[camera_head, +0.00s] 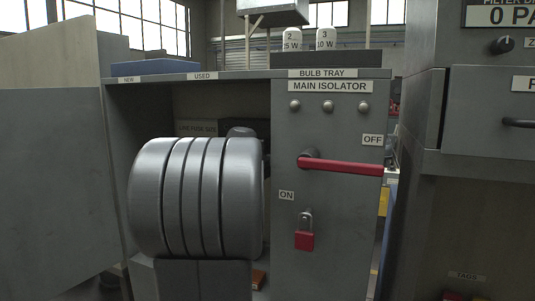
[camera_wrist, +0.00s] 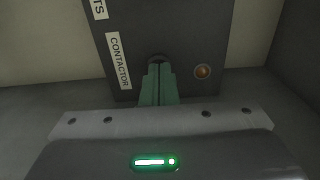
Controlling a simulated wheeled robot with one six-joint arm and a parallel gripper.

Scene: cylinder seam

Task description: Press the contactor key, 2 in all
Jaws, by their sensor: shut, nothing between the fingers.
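In the wrist view a dark panel (camera_wrist: 185,30) carries an upright white label reading CONTACTOR (camera_wrist: 118,60). To the right of the label is a dark round key (camera_wrist: 158,57), its lower part hidden by my fingertips. My gripper (camera_wrist: 158,68) is shut and empty, its greenish fingers pointing at the key. The tips overlap the key in the picture; I cannot tell whether they touch it or how far it is pressed. A small amber lamp (camera_wrist: 203,71) is right of the key. The head view shows neither the key nor my fingers.
In the head view a grey MAIN ISOLATOR cabinet (camera_head: 325,240) has a red handle (camera_head: 345,167) lying level near OFF, and a red padlock (camera_head: 304,240) below. A bulb tray (camera_head: 330,59) with two bulbs is on top. A grey drawer unit (camera_head: 490,150) stands right.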

